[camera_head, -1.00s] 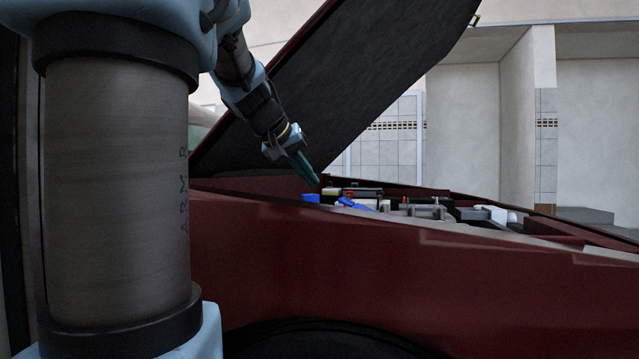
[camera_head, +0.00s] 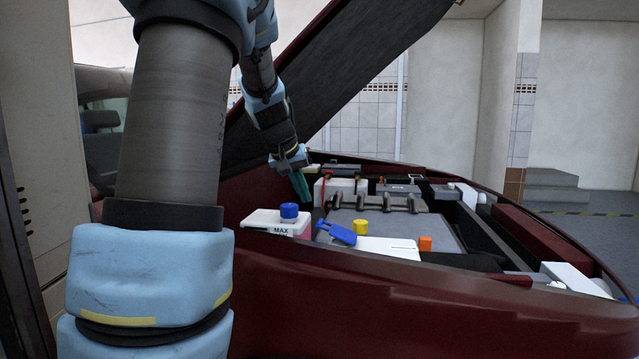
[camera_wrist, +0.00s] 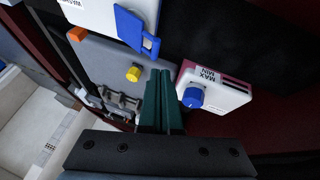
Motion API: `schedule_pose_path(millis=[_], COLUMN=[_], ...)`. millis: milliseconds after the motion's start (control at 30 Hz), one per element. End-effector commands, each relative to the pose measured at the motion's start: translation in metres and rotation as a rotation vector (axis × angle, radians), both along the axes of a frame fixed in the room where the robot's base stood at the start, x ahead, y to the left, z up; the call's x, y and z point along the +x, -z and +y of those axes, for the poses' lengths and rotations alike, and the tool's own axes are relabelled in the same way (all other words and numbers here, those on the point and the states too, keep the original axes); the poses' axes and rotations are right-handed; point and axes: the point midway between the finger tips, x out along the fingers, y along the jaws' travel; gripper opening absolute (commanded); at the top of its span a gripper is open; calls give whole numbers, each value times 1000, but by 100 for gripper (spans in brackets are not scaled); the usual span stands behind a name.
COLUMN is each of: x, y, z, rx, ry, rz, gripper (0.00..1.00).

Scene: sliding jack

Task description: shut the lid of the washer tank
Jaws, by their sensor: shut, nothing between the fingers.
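The washer tank (camera_head: 390,247) is a white box at the near edge of the engine bay; it also shows at the top of the wrist view (camera_wrist: 88,14), partly cut off, with a partly readable label. Its blue lid (camera_head: 338,232) stands open and tilted at the tank's left end; it also shows in the wrist view (camera_wrist: 130,27). The filler opening is not clearly visible. My gripper (camera_head: 304,190) has dark green fingers pointing down, shut and empty, above the bay and apart from the lid. In the wrist view its fingertips (camera_wrist: 162,75) are below the lid.
A white MAX/MIN reservoir (camera_head: 268,223) with a round blue cap (camera_head: 289,211) stands left of the lid. A yellow cap (camera_head: 361,227) and an orange part (camera_head: 425,243) are nearby. The raised hood (camera_head: 350,65) slopes overhead. The red fender (camera_head: 400,300) borders the bay.

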Motion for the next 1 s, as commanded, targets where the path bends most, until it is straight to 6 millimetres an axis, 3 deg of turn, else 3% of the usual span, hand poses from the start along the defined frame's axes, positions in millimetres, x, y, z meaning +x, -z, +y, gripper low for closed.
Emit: schedule_pose_path(millis=[33, 633, 1000], x=[0, -4, -5], y=[-14, -45, -42], z=[-5, -32, -35], rx=[19, 265, 328], ry=[8, 81, 99], rz=[15, 108, 118], gripper=[0, 0, 0])
